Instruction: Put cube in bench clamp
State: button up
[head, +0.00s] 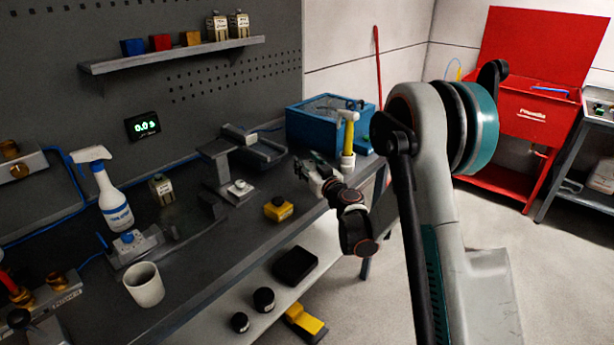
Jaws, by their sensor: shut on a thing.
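My gripper (312,172) reaches over the back right part of the dark workbench (190,285), its fingers pointing left and away from me. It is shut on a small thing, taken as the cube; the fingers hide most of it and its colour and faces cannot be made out. No loose cube shows on the bench top. A grey clamp-like fixture (262,153) with raised blocks stands on the bench, a little left of and behind my gripper. The gripper looks apart from it. Whether anything sits between its jaws cannot be told.
A shelf (170,55) hangs above.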

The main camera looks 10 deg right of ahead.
jog(key=shift+f+b, duration=0.5)
jog(key=shift+f, duration=1.15)
jog(key=shift+f, duration=0.15)
jog(key=o, duration=1.2)
